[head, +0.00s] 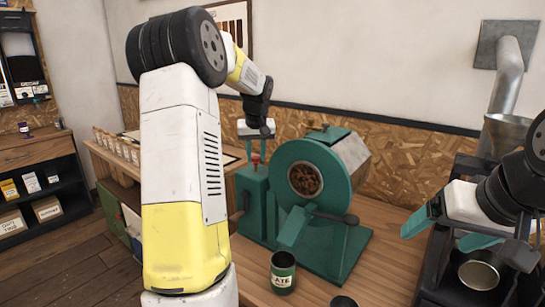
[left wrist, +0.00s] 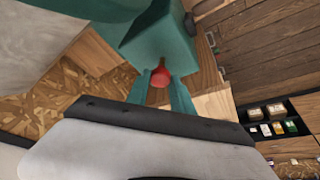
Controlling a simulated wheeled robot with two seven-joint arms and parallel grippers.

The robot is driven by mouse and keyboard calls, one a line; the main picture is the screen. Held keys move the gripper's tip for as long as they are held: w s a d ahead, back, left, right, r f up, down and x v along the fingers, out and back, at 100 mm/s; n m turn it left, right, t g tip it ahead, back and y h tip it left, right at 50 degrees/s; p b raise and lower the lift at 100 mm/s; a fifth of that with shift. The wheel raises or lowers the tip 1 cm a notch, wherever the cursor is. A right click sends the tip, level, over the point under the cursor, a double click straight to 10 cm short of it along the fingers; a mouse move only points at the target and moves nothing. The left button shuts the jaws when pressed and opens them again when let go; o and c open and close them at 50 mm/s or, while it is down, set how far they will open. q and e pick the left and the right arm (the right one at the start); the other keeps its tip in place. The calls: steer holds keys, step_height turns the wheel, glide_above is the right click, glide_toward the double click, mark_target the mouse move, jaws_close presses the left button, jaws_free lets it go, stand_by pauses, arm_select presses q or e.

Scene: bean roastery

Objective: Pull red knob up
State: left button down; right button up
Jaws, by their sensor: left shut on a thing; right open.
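The red knob (head: 256,159) sits on top of the green box-shaped housing beside the roaster drum. It also shows in the left wrist view (left wrist: 161,80), between the two teal fingers. My left gripper (head: 256,152) points down over the housing, shut on the knob; the left wrist view shows its fingers (left wrist: 160,88) on either side of it. My right gripper (head: 440,229) is open and empty at the right, apart from the roaster.
The green roaster (head: 351,245) stands on the wooden table (head: 385,269), beans showing in its round window. A labelled green can (head: 283,272) stands in front. A metal container (head: 479,273) is below my right gripper. Sample tubes (head: 118,146) line the left counter.

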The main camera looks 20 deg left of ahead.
arm_select(q)
steer(key=c, duration=1.1)
jaws_free()
steer(key=shift+r, duration=0.2)
steer(key=v, duration=0.7)
steer(key=shift+s+r, duration=0.15)
steer(key=shift+r, duration=0.2)
